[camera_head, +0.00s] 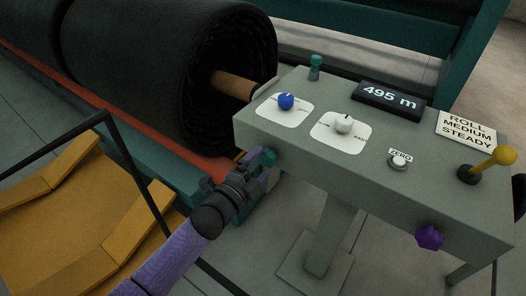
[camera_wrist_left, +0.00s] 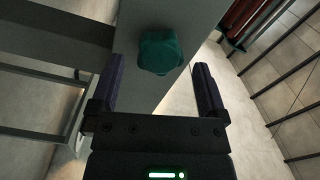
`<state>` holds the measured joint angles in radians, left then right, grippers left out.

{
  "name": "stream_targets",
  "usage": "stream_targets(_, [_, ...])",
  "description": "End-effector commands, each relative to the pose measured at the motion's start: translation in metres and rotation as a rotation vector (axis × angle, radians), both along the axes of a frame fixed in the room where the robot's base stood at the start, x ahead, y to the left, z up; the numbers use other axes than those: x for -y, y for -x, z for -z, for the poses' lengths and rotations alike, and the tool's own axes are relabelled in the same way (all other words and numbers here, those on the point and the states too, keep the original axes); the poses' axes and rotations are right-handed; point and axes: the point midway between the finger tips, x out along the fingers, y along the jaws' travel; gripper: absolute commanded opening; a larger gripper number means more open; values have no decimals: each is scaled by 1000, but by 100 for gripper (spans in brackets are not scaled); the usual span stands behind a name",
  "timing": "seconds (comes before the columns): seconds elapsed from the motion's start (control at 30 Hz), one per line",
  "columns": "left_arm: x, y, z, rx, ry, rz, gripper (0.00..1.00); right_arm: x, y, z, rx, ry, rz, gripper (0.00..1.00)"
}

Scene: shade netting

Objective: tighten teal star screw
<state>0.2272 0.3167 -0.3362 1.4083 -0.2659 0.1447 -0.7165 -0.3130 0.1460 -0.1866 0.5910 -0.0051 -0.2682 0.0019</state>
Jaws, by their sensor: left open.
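The teal star screw (camera_head: 267,155) sits on the left end of the grey console's front face, partly hidden by my gripper. In the left wrist view the lobed teal star screw (camera_wrist_left: 159,50) is seen almost head-on. My left gripper (camera_head: 256,166) reaches up to it from the lower left. In the wrist view the left gripper (camera_wrist_left: 159,72) is open, one dark finger on each side of the screw, with a gap on both sides. I cannot tell how far the fingers reach past the screw. My right gripper is not in view.
The grey console (camera_head: 290,148) carries a blue knob (camera_head: 285,101), a white knob (camera_head: 344,123), a display (camera_head: 389,98) reading 495 m, and a yellow-topped lever (camera_head: 492,166). A purple knob (camera_head: 429,237) sits on its front. A black netting roll (camera_head: 170,70) stands behind on the left.

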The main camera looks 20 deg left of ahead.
Motion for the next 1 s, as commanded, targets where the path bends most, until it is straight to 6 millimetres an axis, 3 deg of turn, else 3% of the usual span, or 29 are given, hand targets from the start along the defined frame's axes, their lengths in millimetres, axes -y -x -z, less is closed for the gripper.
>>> stream_targets(0.03, [0, 0, -10, -59, 167, 0, 96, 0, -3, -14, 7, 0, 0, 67])
stream_targets(0.13, [0, 0, -3, -130, 359, 1, 96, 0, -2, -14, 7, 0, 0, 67])
stream_targets(0.37, [0, -1, 1, -133, 366, 1, 96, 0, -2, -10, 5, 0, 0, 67])
stream_targets(0.7, [9, -24, 2, -133, 361, 2, 96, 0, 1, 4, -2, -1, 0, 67])
stream_targets(0.97, [9, -26, 0, -131, 361, 1, 96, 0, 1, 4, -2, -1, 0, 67])
stream_targets(1.0, [9, -26, 0, -131, 361, 1, 90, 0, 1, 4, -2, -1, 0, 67])
